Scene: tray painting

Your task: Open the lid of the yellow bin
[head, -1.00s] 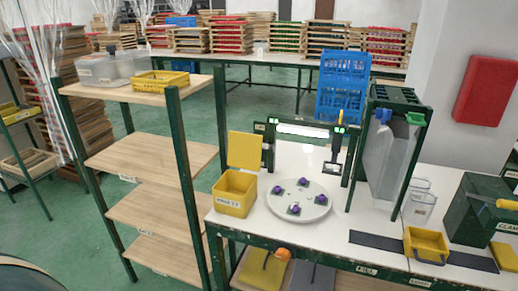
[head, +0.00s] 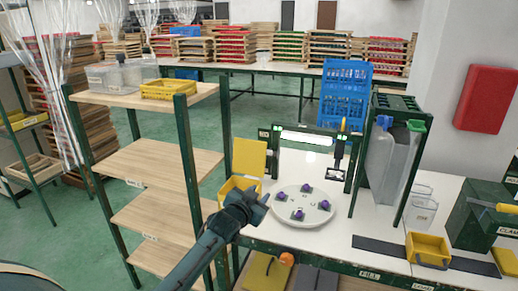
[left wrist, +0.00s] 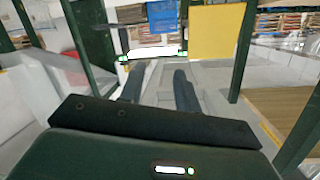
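The yellow bin (head: 227,187) stands at the left end of the white table. Its lid (head: 249,157) is up, standing about upright above the bin's back edge. The lid also shows as a yellow panel at the upper right of the left wrist view (left wrist: 216,35). My left gripper (head: 260,203) is in front of the bin and hides much of its front in the head view. In the left wrist view its two dark fingers (left wrist: 159,88) are apart with nothing between them. I cannot tell whether it touches the bin. My right gripper is not in view.
A round white tray (head: 318,216) with several purple pieces lies right of the bin. A wooden shelf rack (head: 160,160) stands close on the left. A blue crate stack (head: 345,92) and a small yellow tray (head: 428,247) are further right.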

